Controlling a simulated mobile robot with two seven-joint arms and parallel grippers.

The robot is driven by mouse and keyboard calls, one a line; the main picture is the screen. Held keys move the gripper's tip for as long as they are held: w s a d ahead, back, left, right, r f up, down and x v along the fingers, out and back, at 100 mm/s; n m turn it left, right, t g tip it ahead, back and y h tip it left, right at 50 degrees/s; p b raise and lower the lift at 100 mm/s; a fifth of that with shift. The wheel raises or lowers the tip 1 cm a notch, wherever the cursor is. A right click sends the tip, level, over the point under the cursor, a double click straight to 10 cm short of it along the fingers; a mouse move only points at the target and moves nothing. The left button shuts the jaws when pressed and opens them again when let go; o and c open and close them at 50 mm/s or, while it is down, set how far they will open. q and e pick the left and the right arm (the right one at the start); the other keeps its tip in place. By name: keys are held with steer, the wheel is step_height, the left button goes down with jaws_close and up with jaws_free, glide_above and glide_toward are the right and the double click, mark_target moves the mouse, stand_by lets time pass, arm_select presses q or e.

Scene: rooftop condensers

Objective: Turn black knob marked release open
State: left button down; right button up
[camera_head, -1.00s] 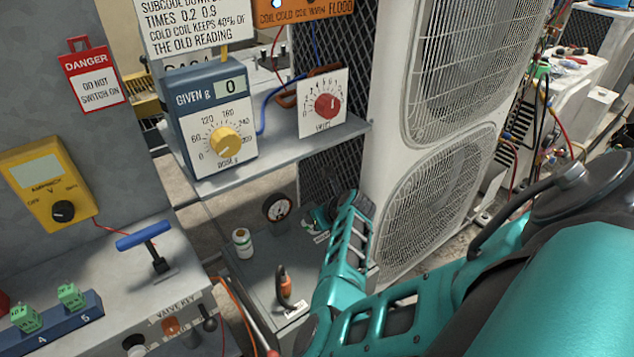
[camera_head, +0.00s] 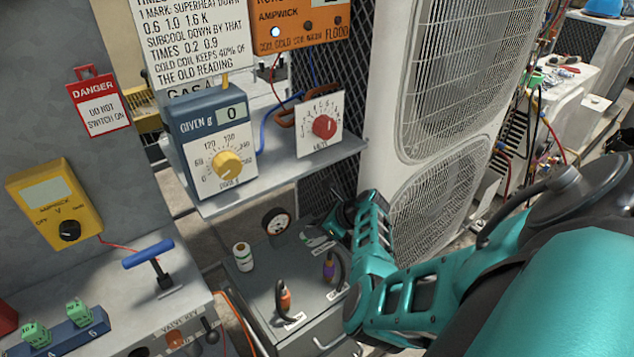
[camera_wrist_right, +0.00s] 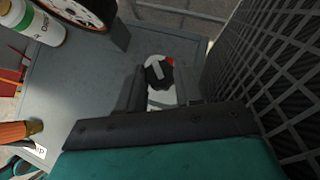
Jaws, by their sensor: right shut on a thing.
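The black knob (camera_wrist_right: 158,76) shows in the right wrist view on a pale round plate with a red mark. Its lettering cannot be read. My right gripper (camera_wrist_right: 159,92) has one finger on each side of the knob and is shut on it. In the head view my right gripper (camera_head: 337,217) reaches down to the back of the grey cabinet top, and the knob cannot be made out there. My left gripper is out of view.
On the cabinet top (camera_head: 262,287) stand a white bottle (camera_head: 243,257), a round gauge (camera_head: 277,221) and orange and purple hose ends. A shelf (camera_head: 290,176) with dial boxes hangs above. Black mesh (camera_wrist_right: 270,80) rises close to the right of my gripper.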

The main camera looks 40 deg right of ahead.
steer(key=shift+w, duration=0.1)
steer(key=o, duration=1)
steer(key=shift+o, duration=0.2)
steer(key=shift+s+d+r, duration=0.1)
steer(key=shift+s+r, duration=0.25)
steer(key=shift+s, duration=0.05)
steer(key=p+v, duration=0.2)
steer(key=v, duration=1)
steer(key=shift+p, duration=0.3)
